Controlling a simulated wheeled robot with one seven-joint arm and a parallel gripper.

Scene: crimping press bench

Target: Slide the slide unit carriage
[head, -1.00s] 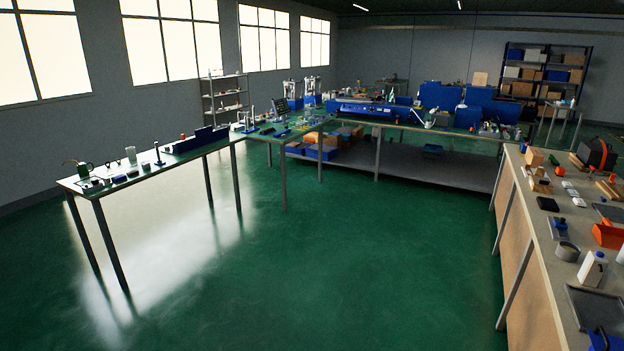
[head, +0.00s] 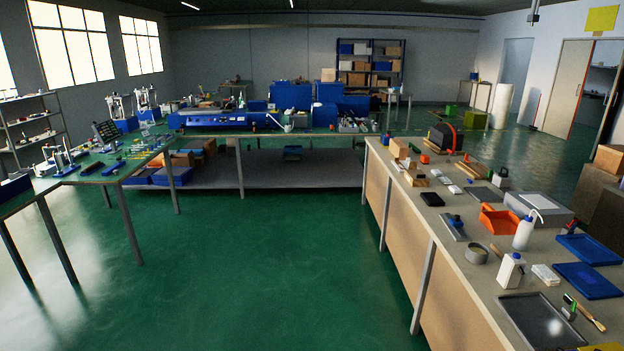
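A long blue unit (head: 222,120) lies on the far bench, left of centre; it is too small to tell whether it is the slide unit, and I cannot make out a carriage on it. A small blue part on a grey plate (head: 453,227) lies on the right bench; I cannot tell whether it is a slide carriage. My gripper is not in view.
A long bench (head: 470,262) runs along the right, with an orange bin (head: 499,222), white bottles (head: 524,232), blue trays (head: 587,280) and a dark tray (head: 540,320). A green-topped table (head: 100,172) stands left. The green floor (head: 260,270) between is clear.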

